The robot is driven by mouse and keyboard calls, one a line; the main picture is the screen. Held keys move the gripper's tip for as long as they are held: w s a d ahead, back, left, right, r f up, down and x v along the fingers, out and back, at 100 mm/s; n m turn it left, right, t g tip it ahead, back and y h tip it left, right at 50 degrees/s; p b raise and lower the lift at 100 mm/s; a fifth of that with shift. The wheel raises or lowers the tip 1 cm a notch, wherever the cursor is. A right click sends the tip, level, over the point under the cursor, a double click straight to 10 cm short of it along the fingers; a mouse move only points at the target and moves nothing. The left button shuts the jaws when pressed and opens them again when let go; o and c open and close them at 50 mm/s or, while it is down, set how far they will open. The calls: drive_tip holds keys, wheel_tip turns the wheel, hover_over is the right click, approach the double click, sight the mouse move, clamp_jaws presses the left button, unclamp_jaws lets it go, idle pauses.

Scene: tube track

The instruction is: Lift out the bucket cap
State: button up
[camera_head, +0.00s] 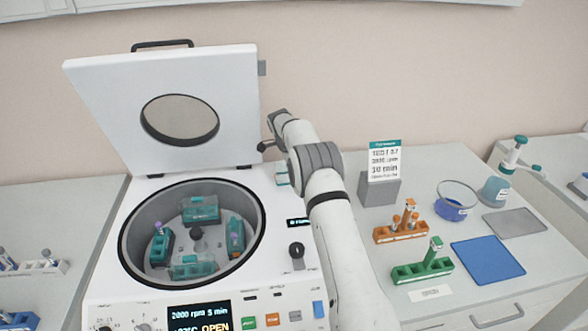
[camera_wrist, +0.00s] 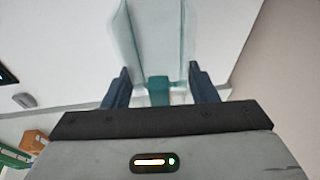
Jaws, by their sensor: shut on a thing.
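My gripper (camera_wrist: 158,86) is shut on the bucket cap (camera_wrist: 160,35), a pale, see-through teal cap with a darker teal grip part between the fingers. In the head view my arm hides most of the gripper; a small teal-and-white piece (camera_head: 282,175) shows beside the arm, right of the bowl, and I cannot tell if it is the cap. The centrifuge (camera_head: 128,222) stands open with teal buckets in its rotor. The back bucket (camera_head: 200,209) and front bucket (camera_head: 192,267) show no tubes clearly.
The raised lid (camera_head: 100,85) stands behind the bowl. The mats look bare.

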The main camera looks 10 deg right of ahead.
drive_tip(key=shift+s+r, duration=0.1)
wheel_tip(320, 180, up, 6)
drive_tip(key=shift+r+b, duration=0.25)
drive_tip(key=shift+b, duration=0.95)
drive_tip(key=s+b, duration=0.7)
drive_tip(key=s, duration=1.2)
drive_tip(key=shift+s, duration=0.4)
drive_tip(key=shift+r, duration=0.2)
drive_tip(key=shift+r+p, duration=1.2)
drive_tip(key=shift+r, duration=1.15)
